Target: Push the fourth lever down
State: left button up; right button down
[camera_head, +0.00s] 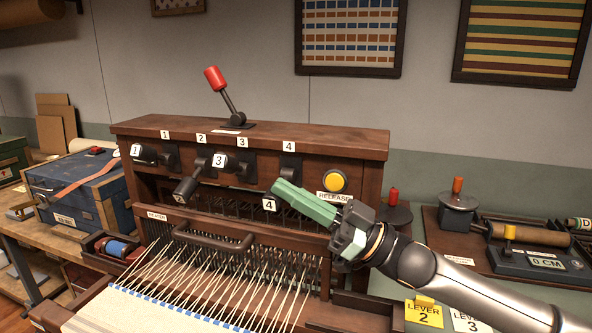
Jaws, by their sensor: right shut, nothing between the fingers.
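The loom's upright panel (345,148) carries numbered levers. The fourth lever's dark mount (290,166) is under the upper label 4. Its end tag 4 (269,204) shows low, just below my right fingertips, so the lever appears to point down; most of it is hidden behind the gripper. My right gripper (281,189) is shut and empty, its green fingers pointing left across the fourth lever. I cannot tell whether they touch it. Lever 2 (187,188) points down. Lever 1 (146,155) and lever 3 (230,162) stick out about level. My left gripper is not in view.
A yellow release button (334,181) is just above my right fingers. A red-knobbed lever (223,93) stands on the loom's top. Strung warp threads and the beater handle (212,238) lie below. A winder (530,246) is on the right and a blue box (82,189) on the left.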

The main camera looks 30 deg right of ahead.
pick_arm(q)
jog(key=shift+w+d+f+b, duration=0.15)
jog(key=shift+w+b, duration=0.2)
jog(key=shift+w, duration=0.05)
pick_arm(e)
jog(key=n, duration=0.1)
jog(key=f+n+g+y, duration=0.1)
jog(key=n, duration=0.1)
jog(key=f+n+g, duration=0.1)
jog(key=shift+d+n+y, duration=0.1)
jog(key=shift+n+y, duration=0.2)
jog(key=shift+n, duration=0.1)
jog(key=shift+w, duration=0.1)
